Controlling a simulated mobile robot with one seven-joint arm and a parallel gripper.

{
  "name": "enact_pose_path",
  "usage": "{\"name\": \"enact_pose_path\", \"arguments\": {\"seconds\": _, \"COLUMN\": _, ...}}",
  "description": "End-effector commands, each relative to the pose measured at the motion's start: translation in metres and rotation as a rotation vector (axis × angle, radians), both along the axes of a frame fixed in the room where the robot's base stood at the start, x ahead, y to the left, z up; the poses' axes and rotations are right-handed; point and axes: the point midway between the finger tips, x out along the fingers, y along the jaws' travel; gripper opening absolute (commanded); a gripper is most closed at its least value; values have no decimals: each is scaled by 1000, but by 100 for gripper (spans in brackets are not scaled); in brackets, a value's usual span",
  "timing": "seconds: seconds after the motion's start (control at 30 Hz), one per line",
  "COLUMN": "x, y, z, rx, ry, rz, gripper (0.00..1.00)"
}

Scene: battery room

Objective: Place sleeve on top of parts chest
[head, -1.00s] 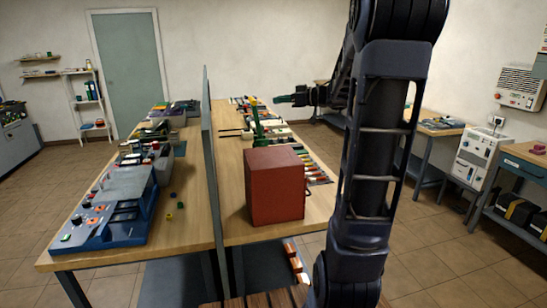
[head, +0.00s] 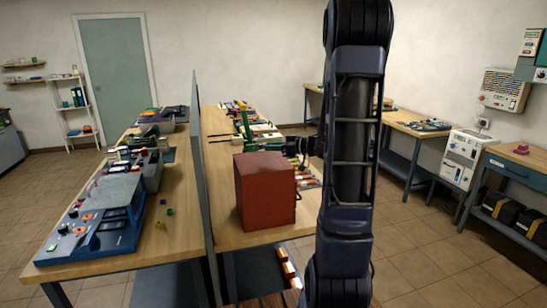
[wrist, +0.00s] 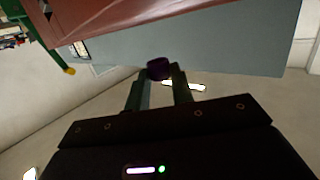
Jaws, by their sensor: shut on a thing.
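A red box-shaped chest (head: 265,190), which looks like the parts chest, stands on the near end of the right-hand wooden bench. Its top looks bare in the head view. Part of it shows at the top of the wrist view (wrist: 130,18). My gripper (head: 260,148) is just behind and above the chest's far top edge in the head view, pointing left. In the wrist view my gripper (wrist: 159,75) is shut on a small dark purple sleeve (wrist: 158,68) at its fingertips. I cannot make out the sleeve in the head view.
A green upright tool (head: 245,128) stands behind the chest; it shows at the left of the wrist view with a yellow tip (wrist: 69,71). A grey divider panel (head: 199,170) runs along the bench left of the chest. Several small parts lie along the bench's right side.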

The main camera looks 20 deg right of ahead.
Motion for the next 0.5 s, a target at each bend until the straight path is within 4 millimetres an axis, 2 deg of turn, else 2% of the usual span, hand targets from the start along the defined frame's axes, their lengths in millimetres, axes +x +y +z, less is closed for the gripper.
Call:
{"name": "enact_pose_path", "arguments": {"seconds": 0.17, "x": 0, "y": 0, "z": -10, "rx": 0, "ry": 2, "rz": 0, "gripper": 2}}
{"name": "enact_pose_path", "arguments": {"seconds": 0.4, "x": 0, "y": 0, "z": -38, "rx": 0, "ry": 3, "rz": 0, "gripper": 2}}
{"name": "enact_pose_path", "arguments": {"seconds": 0.5, "x": 0, "y": 0, "z": -41, "rx": -1, "ry": 1, "rz": -1, "gripper": 2}}
